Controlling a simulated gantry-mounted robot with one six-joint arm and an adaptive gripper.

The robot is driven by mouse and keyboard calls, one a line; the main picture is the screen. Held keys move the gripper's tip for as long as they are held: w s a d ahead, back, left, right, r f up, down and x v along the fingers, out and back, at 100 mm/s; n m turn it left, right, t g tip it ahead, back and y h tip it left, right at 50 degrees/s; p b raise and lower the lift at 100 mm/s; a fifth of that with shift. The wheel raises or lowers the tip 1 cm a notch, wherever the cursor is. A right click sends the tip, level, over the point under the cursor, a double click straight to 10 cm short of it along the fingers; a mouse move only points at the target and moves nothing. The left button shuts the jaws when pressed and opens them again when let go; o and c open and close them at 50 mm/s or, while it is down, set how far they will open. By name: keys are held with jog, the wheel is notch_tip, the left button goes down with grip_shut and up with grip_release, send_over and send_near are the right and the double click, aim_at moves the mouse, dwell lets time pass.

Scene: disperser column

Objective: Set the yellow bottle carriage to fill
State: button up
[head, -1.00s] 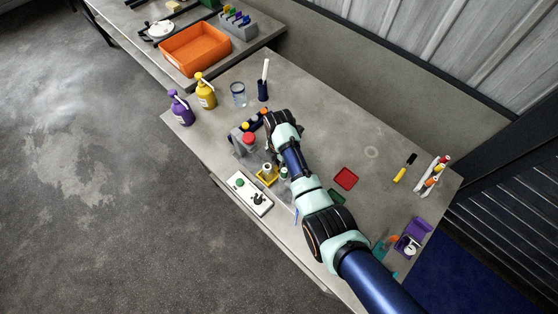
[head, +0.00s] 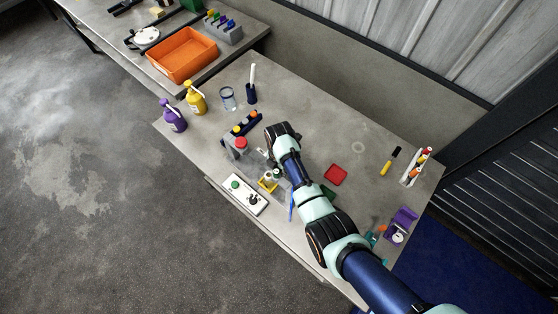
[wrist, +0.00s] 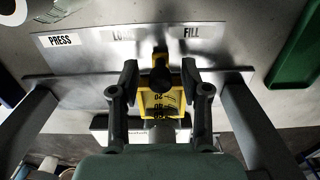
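The yellow bottle carriage (wrist: 160,103) sits on the metal plate of the disperser column, between the fingers of my gripper (wrist: 160,76). It lies below the gap between the part-hidden middle label (wrist: 119,35) and the FILL label (wrist: 191,33); PRESS (wrist: 60,41) is farther left. The fingers are apart, one on each side of a black knob (wrist: 160,79) on the carriage. The right finger looks very close to the yellow part; contact is unclear. In the head view my gripper (head: 270,147) is above the yellow carriage (head: 268,186), its fingertips not clear.
A red-topped press (head: 241,143) stands left of the gripper. A white control box (head: 244,195) with a green button is at the front edge. A red pad (head: 335,175) and green tray (wrist: 296,52) lie to the right. Purple (head: 172,117) and yellow (head: 195,100) pump bottles stand at the far left.

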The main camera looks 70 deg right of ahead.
notch_tip(320, 180, up, 12)
dwell(0.6)
